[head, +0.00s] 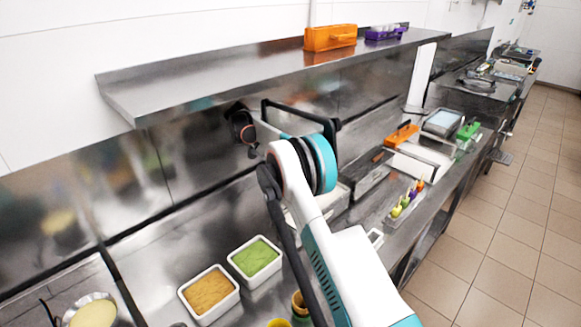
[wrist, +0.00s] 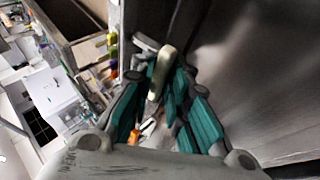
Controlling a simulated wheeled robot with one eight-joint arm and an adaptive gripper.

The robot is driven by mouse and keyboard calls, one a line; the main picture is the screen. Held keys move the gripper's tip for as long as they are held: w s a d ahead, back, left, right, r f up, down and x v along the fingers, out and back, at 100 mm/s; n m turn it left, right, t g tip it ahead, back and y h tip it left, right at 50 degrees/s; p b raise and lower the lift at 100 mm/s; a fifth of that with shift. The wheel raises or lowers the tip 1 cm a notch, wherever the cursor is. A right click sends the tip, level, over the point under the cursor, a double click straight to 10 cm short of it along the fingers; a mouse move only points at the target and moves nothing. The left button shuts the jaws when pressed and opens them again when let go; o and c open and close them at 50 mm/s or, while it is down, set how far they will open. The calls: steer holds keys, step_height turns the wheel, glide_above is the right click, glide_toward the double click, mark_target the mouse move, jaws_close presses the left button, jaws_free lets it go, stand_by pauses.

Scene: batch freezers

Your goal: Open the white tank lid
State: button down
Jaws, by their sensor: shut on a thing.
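In the wrist view my gripper (wrist: 160,92) has its teal finger pads closed around a pale, cream-coloured bar that looks like a handle (wrist: 162,66). I cannot tell for sure that this bar belongs to the white tank lid. In the head view my white and teal arm reaches over the steel counter toward the back wall and hides the gripper's fingertips. A dark-edged frame (head: 295,108) stands up behind the arm, below the shelf; I cannot tell whether it is the lid. In the wrist view an open dark-walled tank (wrist: 72,22) lies at the upper left.
Two white tubs of orange-brown (head: 209,293) and green (head: 256,259) food stand on the counter left of my arm. A steel shelf (head: 240,80) overhangs the back. Utensils in a tray (head: 405,203) lie to the right. The tiled floor (head: 500,230) at right is clear.

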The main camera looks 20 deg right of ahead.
steer(key=shift+s+a+f, duration=0.1)
steer(key=shift+a+f, duration=0.05)
steer(key=shift+a, duration=0.05)
steer(key=c, duration=1.6)
jaws_free()
steer(key=v, duration=0.7)
steer(key=shift+r, duration=0.3)
steer(key=shift+d, duration=0.15)
